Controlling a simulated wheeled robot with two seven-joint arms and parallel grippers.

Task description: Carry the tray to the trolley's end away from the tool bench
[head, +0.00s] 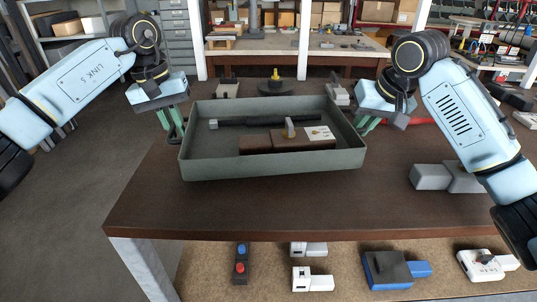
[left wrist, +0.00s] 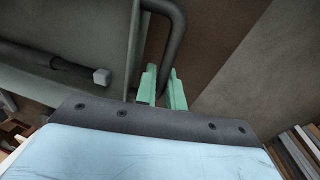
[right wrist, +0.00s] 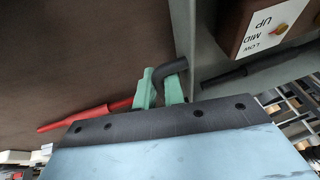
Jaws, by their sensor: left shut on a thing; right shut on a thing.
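The grey-green tray (head: 270,166) is between my two grippers over the dark brown table top. It holds a long black bar (head: 270,121) and a brown block with a white label (head: 319,133). My left gripper (head: 170,118) is shut on the dark handle at the tray's left end; the handle also shows in the left wrist view (left wrist: 178,35). My right gripper (head: 367,121) is shut on the handle at the right end, which shows in the right wrist view (right wrist: 170,68). I cannot tell whether the tray touches the table.
A black base with a yellow knob (head: 276,76) stands behind the tray. Grey blocks (head: 431,177) lie at the right, and a red rod (right wrist: 85,116) lies near my right gripper. A lower shelf (head: 340,262) holds several devices. The table's front is clear. A bench (head: 350,55) stands behind.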

